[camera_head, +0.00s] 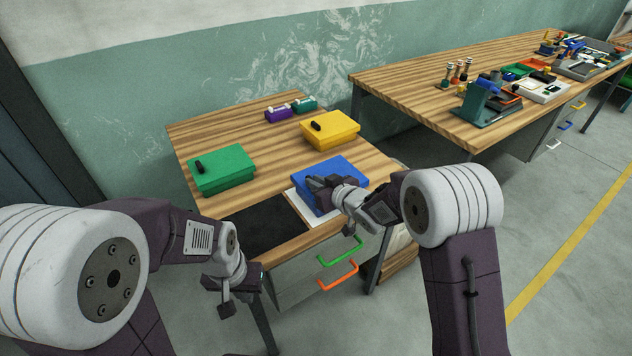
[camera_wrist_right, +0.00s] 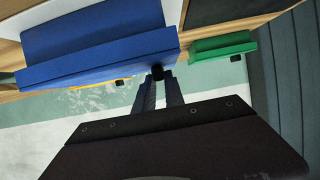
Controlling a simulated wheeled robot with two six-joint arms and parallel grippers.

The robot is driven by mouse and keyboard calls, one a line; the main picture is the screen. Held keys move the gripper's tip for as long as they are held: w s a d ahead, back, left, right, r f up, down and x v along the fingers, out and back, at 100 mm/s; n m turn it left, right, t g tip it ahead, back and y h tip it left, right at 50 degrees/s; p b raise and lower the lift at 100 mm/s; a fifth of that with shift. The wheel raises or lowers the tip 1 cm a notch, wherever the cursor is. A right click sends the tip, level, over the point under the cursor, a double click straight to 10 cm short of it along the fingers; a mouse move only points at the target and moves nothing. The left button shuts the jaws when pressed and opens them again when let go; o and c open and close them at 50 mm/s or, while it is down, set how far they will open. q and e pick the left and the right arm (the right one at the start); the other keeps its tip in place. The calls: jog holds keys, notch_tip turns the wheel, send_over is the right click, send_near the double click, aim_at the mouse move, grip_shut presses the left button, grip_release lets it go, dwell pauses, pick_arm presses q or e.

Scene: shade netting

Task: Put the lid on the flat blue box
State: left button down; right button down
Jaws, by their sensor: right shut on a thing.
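The flat blue box (camera_wrist_right: 92,28) and its blue lid (camera_wrist_right: 100,62) show close up in the right wrist view, the lid edge overlapping the box. In the head view the blue lid (camera_head: 338,172) lies over the box area at the front right of the small table. My right gripper (camera_head: 314,183) is shut on the lid's black knob (camera_wrist_right: 157,72). Whether the lid is seated on the box or just above it, I cannot tell. My left gripper (camera_head: 226,300) hangs low in front of the table, away from the boxes; its jaws are too small to read.
A green box (camera_head: 222,170) and a yellow box (camera_head: 330,130) with black knobs stand on the table. Small purple (camera_head: 278,115) and teal (camera_head: 304,104) boxes are at the back. A white sheet (camera_head: 306,208) lies by the blue box. Drawer handles (camera_head: 338,274) stick out in front.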

jog(key=shift+r, duration=0.1)
jog(key=shift+f, duration=0.3)
dwell(0.5)
dwell(0.3)
jog(key=c, duration=1.3)
grip_release()
jog(key=shift+c, duration=0.2)
jog(key=shift+s+d, duration=0.1)
jog(key=v, duration=0.9)
